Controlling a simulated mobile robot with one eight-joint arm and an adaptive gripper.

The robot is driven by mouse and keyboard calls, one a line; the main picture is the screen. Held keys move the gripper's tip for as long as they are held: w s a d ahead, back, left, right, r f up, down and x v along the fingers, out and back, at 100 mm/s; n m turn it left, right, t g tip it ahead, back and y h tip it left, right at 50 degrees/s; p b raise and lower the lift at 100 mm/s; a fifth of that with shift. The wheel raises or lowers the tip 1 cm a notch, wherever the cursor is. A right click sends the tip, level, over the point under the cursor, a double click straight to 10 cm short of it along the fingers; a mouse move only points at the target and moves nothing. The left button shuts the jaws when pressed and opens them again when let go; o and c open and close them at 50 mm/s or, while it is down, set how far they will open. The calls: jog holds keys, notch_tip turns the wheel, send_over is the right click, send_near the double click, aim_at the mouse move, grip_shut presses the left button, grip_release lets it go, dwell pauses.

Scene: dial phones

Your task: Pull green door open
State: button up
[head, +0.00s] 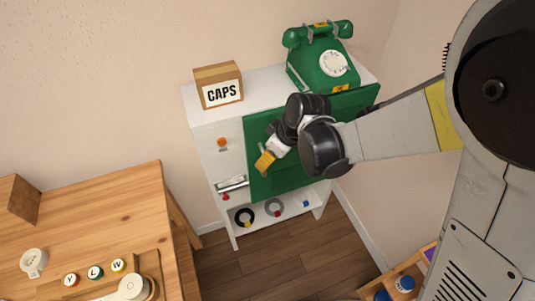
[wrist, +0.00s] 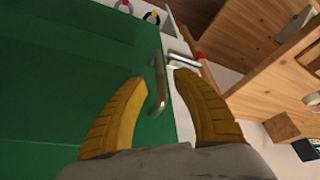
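The green door (head: 258,185) is on the front of a white cabinet (head: 205,130) and looks closed. In the wrist view the door (wrist: 70,80) fills the left side. Its metal handle (wrist: 158,85) is a bar near the door edge. My gripper (head: 265,162) is at the left part of the door, by the handle. In the wrist view my gripper (wrist: 160,76) has its two yellow fingers apart, with the handle between them. I see gaps beside the handle, so the fingers do not look closed on it. My arm hides the door's right part in the head view.
A green dial phone (head: 320,60) and a CAPS box (head: 218,86) stand on the cabinet top. An open shelf with rings (head: 274,207) lies below the door. A wooden table (head: 100,205) is at the left. Bare floor (head: 270,265) lies in front of the cabinet.

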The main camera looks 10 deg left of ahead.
aim_at(265, 174)
jog(key=shift+b+x, duration=0.45)
jog(key=shift+x, duration=1.1)
grip_shut()
